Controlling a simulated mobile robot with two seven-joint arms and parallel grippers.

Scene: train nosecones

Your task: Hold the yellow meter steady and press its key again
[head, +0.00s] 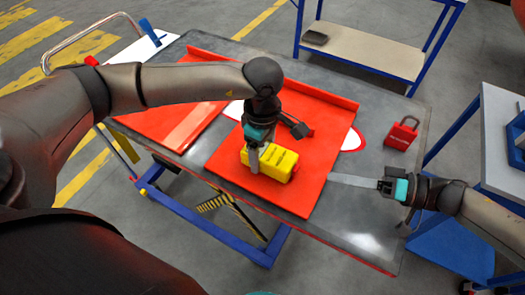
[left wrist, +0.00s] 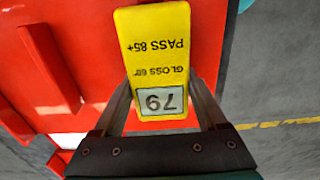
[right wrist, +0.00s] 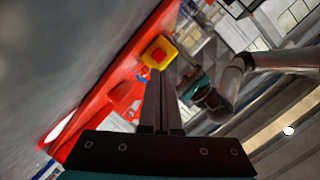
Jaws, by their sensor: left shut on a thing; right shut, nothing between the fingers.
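The yellow meter (head: 281,166) sits on the red panel (head: 310,185) in the middle of the table. My left gripper (head: 256,166) comes down from above and is shut on the meter. In the left wrist view the meter (left wrist: 155,50) lies between the fingers; its display reads 79, with "GLOSS 60°" and "PASS 85+" printed upside down. In the right wrist view the meter's end (right wrist: 158,52) shows a red patch. My right gripper (head: 332,179) is shut and empty, right of the panel, apart from the meter, its fingers pointing towards it.
A second red panel (head: 160,122) lies at the left of the grey table (head: 345,225). A red padlock-shaped object (head: 401,133) stands at the right. A blue clamp-like object (head: 150,30) is at the back left corner. A shelf unit (head: 365,50) stands behind.

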